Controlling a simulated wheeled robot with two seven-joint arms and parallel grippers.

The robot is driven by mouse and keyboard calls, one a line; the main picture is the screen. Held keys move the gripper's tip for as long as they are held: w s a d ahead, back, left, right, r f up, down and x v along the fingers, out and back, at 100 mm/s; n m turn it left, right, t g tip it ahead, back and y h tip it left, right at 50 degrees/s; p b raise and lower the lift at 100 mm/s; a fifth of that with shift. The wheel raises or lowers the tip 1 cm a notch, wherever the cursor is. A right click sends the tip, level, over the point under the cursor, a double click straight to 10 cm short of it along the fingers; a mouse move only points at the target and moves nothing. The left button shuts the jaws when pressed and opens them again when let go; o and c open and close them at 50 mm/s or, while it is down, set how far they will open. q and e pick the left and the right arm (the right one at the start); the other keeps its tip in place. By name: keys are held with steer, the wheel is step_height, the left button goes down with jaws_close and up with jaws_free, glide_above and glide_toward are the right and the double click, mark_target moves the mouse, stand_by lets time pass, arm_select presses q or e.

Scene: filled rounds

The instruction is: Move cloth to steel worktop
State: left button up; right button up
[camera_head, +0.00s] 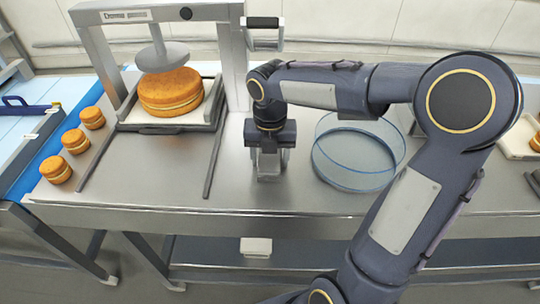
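The steel worktop (120,190) spans the middle of the view. My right arm comes in from the lower right and reaches over it. My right gripper (268,172) points down over the middle of the worktop, between the press and a clear round container. I make out no clear cloth on the worktop. A small whitish item (256,247) shows below the worktop's front edge; I cannot tell whether it is a cloth. My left gripper is not in view.
A press frame (233,65) stands over a layered cake (170,92) on a tray. The clear round container (352,165) stands right of my gripper. The worktop's front left is mostly bare.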

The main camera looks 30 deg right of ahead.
mark_target(270, 159)
steer(key=o, duration=0.4)
steer(key=shift+r, duration=0.1)
step_height(270, 159, up, 11)
steer(key=s+a+f+m+t+y, duration=0.1)
steer(key=s+m, duration=0.4)
steer(key=m, duration=0.5)
steer(key=s+a+f+m+t+y, duration=0.1)
steer(key=s+f+m, duration=0.3)
steer(key=m, duration=0.7)
steer(key=s+a+f+m+t+y+p, duration=0.1)
steer(key=s+a+f+m+t, duration=0.1)
steer(key=s+m, duration=0.6)
steer(key=shift+a+f+m+t+y, duration=0.1)
steer(key=shift+f+m+t+y, duration=0.1)
steer(key=shift+f+m+t, duration=0.3)
steer(key=shift+f+m+t+y, duration=0.2)
steer(key=shift+m+t, duration=0.1)
steer(key=shift+m, duration=0.4)
